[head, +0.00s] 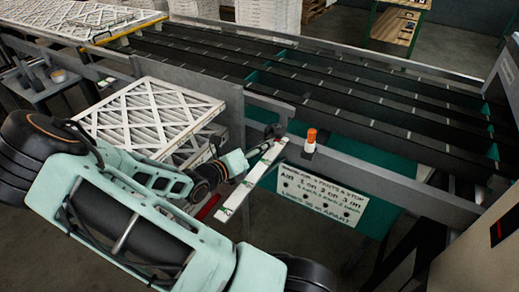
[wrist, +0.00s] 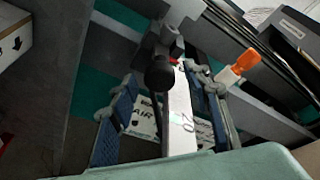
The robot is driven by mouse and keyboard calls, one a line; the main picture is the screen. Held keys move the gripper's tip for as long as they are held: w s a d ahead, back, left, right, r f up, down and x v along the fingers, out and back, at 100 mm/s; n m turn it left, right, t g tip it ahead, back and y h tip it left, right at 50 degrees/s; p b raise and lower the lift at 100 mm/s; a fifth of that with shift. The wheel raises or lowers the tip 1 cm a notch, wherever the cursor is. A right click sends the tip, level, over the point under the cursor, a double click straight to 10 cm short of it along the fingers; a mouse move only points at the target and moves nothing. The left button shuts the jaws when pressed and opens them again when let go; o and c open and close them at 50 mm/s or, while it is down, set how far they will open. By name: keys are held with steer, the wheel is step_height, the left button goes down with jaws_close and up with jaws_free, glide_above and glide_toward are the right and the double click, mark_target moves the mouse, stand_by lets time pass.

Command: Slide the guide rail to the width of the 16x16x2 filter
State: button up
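The grey guide rail (head: 390,182) runs along the near side of the dark conveyor. A dark round knob (head: 273,131) sits at its edge, at the top of a white scale strip (head: 250,181). In the wrist view the knob (wrist: 160,73) is in front of the strip (wrist: 179,115), which bears a "20" and a red mark near the knob. My gripper (head: 238,163) is beside the strip, below the knob. In the wrist view its blue fingers (wrist: 170,82) are spread, with the knob and strip between them; finger contact cannot be told. No filter size is readable.
An orange-capped post (head: 311,140) stands just right of the knob. White pleated filters (head: 150,112) are stacked at the left, close to my arm. A lettered sign (head: 322,199) hangs below the rail.

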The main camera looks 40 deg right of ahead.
jaws_close()
steer(key=s+a+p, duration=0.3)
steer(key=s+a, duration=0.1)
steer(key=a, duration=0.5)
steer(key=s+a+p, duration=0.3)
steer(key=s+a, duration=0.1)
steer(key=a, duration=0.5)
steer(key=shift+a, duration=0.4)
steer(key=shift+w, duration=0.1)
steer(key=shift+o, duration=0.2)
jaws_free()
